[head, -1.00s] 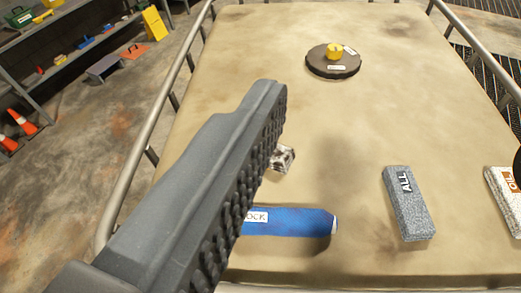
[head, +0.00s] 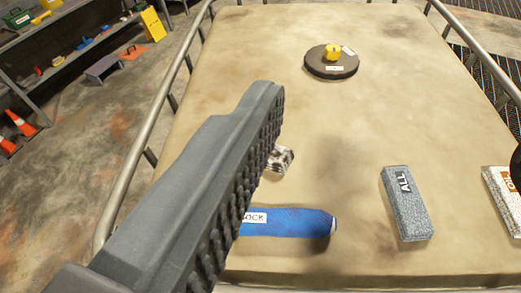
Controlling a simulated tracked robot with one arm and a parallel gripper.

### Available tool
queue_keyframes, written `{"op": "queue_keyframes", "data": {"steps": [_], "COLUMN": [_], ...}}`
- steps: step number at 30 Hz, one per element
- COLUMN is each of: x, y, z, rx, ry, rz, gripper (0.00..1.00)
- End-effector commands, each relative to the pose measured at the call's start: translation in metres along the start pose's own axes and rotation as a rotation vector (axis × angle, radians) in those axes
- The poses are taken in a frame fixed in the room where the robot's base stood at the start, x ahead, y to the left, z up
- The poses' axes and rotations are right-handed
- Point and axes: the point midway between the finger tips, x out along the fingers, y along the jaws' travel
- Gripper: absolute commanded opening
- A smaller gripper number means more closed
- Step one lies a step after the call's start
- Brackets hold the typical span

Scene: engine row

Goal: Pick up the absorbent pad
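A grey speckled block-shaped pad (head: 407,203) marked "ALL" lies on the tan table top to the right of centre. A white speckled pad (head: 504,200) with an orange label, seemingly "OIL", lies at the right edge, partly cut off. The frames do not settle which one is the absorbent pad. My gripper (head: 394,135) is open and empty. Its ridged grey left finger fills the left middle, and a dark piece of the other finger shows at the right edge. The grey pad shows between the fingers, apart from the left one.
A blue sock-like roll (head: 290,222) and a small mottled block (head: 280,159) are partly hidden by my left finger. A dark round disc (head: 331,66) with a yellow knob sits further back. Metal rails (head: 170,108) flank the table. The middle is clear.

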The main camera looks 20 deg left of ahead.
Motion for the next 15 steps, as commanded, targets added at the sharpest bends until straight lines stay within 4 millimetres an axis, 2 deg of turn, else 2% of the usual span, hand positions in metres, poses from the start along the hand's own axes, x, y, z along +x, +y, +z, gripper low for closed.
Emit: {"op": "queue_keyframes", "data": {"steps": [4,5,8,11,15], "x": [0.0,0.0,0.003,0.016,0.047], "y": [0.0,0.0,-0.001,-0.004,-0.011], "z": [0.0,0.0,-0.002,-0.004,-0.007], "rx": [0.0,0.0,-0.006,-0.026,-0.081], "ry": [0.0,0.0,-0.008,-0.038,-0.119], "rz": [0.0,0.0,-0.004,-0.021,-0.066], "gripper": [0.72,0.76,0.76,0.76,0.76]}}
